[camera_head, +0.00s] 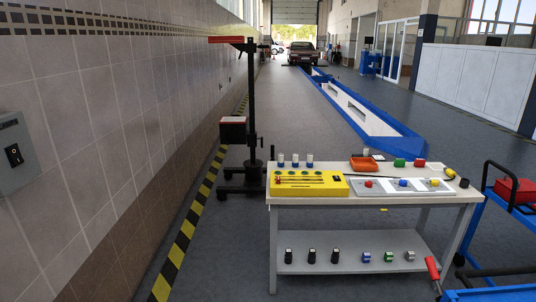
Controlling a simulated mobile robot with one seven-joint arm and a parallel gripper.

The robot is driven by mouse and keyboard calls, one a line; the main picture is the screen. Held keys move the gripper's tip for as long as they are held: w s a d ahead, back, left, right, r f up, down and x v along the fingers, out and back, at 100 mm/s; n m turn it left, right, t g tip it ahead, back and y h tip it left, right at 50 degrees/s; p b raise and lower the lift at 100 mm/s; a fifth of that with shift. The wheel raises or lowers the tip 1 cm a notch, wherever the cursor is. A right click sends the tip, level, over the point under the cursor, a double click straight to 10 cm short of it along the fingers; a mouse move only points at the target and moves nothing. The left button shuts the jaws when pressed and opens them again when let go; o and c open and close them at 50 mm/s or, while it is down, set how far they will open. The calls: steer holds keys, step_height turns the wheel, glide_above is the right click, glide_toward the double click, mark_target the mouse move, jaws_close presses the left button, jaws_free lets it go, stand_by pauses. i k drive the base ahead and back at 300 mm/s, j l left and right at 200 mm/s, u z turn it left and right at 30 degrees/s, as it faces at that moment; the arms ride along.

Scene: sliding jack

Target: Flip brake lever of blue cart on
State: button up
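The blue cart (478,220) is at the right edge, cut off by the frame. It has a blue tubular frame with a black-gripped push bar (487,172). A red-handled lever (433,268) stands at the cart's lower left corner, tilted, with its top leaning to the left. It looks like the brake lever. Its lower end is near the bottom edge, and I cannot tell its on or off position. My gripper is not in view.
A worktable (375,206) with a yellow case (308,184) and small parts stands left of the cart, close to the lever. A red box (517,190) is on the cart. A black stand (251,110) is by the tiled wall.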

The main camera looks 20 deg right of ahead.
mark_target(432, 269)
steer(key=i+j+z, duration=0.1)
steer(key=i+z, duration=0.3)
steer(key=i+j+z, duration=0.25)
steer(key=i+z, duration=0.15)
steer(key=i, duration=0.15)
steer(key=i+j+z, duration=0.15)
steer(key=z, duration=0.35)
steer(key=i+j+z, duration=0.3)
steer(key=z, duration=0.2)
steer(key=i+j+z, duration=0.2)
steer(key=j+z, duration=0.15)
steer(key=z, duration=0.15)
steer(key=j+z, duration=0.5)
steer(key=i+j+z, duration=0.15)
steer(key=j+z, duration=0.25)
steer(key=i+j+z, duration=0.1)
steer(key=j+z, duration=0.55)
steer(key=j, duration=0.15)
steer(key=k+j+z, duration=0.1)
steer(key=j+z, duration=0.15)
steer(key=k+j, duration=0.15)
steer(key=k, duration=0.4)
